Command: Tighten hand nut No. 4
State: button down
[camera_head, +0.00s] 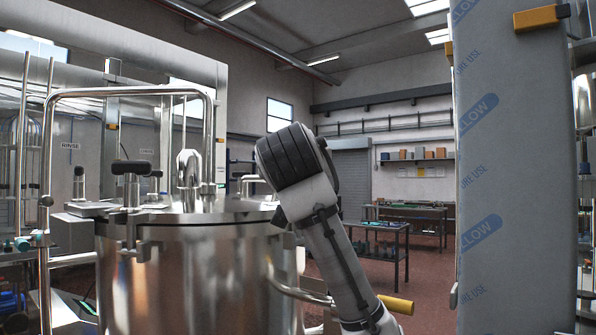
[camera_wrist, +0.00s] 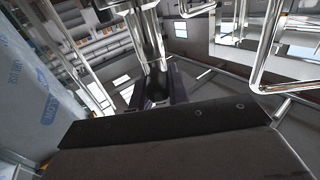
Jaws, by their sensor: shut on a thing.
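A steel vessel (camera_head: 195,270) with a flat lid (camera_head: 225,210) stands left of centre in the head view. Hand nuts with black grips sit round its rim, one at the front (camera_head: 132,168) and one farther left (camera_head: 79,172). No numbers are readable on them. In the wrist view my gripper (camera_wrist: 154,92) is shut on a dark grip, which I take for a hand nut (camera_wrist: 152,62), beside bright steel clamp parts. The fingertips and the exact contact are hard to make out. In the head view my arm hides the gripper and the right rim.
A bent steel pipe frame (camera_head: 130,91) rises over the vessel's left side. A tall grey wrapped panel (camera_head: 515,170) with blue print stands close on the right. A yellow-ended bar (camera_head: 396,304) juts out low beside my arm. Workbenches (camera_head: 385,240) stand farther back on open floor.

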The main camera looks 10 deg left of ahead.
jog(key=shift+m+h, duration=1.6)
jog(key=shift+h, duration=1.2)
jog(key=c, duration=1.3)
grip_release()
jog(key=shift+c, duration=0.2)
jog(key=s+a+b, duration=0.1)
jog(key=s+b, duration=0.7)
jog(key=s, duration=0.5)
jog(key=shift+s+a, duration=0.15)
jog(key=shift+s, duration=0.25)
